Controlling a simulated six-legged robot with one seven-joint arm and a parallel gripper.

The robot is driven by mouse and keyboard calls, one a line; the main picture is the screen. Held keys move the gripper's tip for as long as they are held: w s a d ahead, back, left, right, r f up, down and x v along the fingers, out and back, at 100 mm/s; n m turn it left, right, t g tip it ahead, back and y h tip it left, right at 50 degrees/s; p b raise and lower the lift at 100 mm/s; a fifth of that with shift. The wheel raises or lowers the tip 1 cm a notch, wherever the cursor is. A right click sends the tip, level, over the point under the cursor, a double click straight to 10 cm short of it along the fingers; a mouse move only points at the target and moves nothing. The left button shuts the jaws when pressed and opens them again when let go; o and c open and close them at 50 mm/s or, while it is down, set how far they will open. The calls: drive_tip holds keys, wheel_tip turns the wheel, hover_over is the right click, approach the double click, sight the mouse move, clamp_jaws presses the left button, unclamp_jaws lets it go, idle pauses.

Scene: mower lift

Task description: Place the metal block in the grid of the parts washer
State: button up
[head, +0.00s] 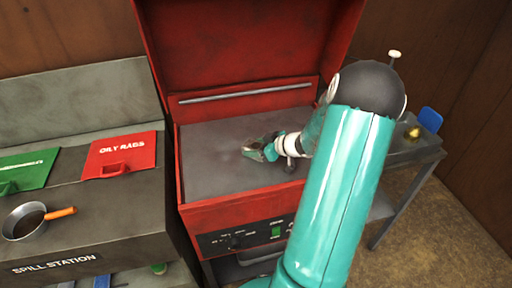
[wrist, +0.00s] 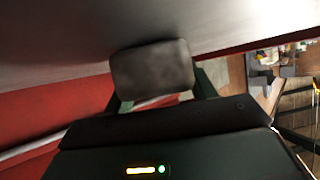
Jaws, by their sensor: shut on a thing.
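The parts washer (head: 190,207) is a red cabinet with its lid (head: 245,45) raised, in the middle of the head view. Its inside shows a flat grey surface (head: 215,165); I cannot make out a grid pattern on it. My gripper (head: 257,150) is over this surface, near its middle. In the wrist view, the metal block (wrist: 152,68), grey with rounded corners, is held between the two dark green fingers of my gripper (wrist: 155,90). The block is hard to make out in the head view. I cannot tell whether it touches the surface.
A spill station (head: 100,240) stands left of the washer, with a red oily rags lid (head: 120,155), a green lid (head: 28,170) and a pan (head: 25,220) with an orange handle. A dark side table (head: 420,155) is at right, bearing a small brass-coloured thing (head: 413,132).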

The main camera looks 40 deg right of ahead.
drive_tip(key=shift+f, duration=0.15)
drive_tip(key=o, duration=1.3)
drive_tip(key=shift+c, duration=0.2)
